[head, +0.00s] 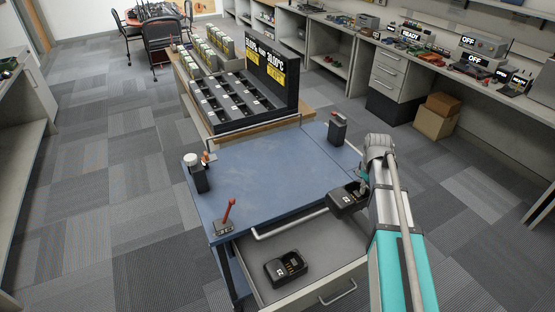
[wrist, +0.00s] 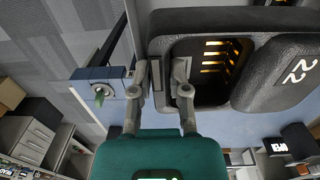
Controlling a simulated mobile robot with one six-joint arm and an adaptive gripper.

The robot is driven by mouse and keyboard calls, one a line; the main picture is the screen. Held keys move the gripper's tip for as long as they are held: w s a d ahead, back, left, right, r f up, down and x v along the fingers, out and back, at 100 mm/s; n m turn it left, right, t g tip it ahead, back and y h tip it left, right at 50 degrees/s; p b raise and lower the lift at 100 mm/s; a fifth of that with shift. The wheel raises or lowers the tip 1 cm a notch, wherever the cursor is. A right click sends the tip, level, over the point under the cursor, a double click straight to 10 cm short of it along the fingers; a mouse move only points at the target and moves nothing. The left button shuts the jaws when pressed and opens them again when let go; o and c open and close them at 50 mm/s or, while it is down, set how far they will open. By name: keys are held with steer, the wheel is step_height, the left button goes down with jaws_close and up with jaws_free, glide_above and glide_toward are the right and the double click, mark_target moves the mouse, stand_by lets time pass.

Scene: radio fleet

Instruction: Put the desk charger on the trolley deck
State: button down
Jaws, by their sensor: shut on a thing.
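My gripper (head: 364,187) is shut on the wall of a black desk charger (head: 346,202) with an open pocket. In the wrist view the fingers (wrist: 161,82) pinch the rim of this charger (wrist: 275,85), which bears the number 22 and shows gold contacts. A second black charger (head: 286,268) lies in the open grey drawer (head: 245,262) below the deck.
The deck's middle is clear. A black multi-bay rack (head: 240,100) stands behind; a workbench (head: 430,62) runs along the right.

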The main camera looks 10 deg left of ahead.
step_height(320, 180, up, 14)
steer(key=p, duration=1.2)
steer(key=shift+f, duration=0.2)
steer(key=shift+s, duration=0.15)
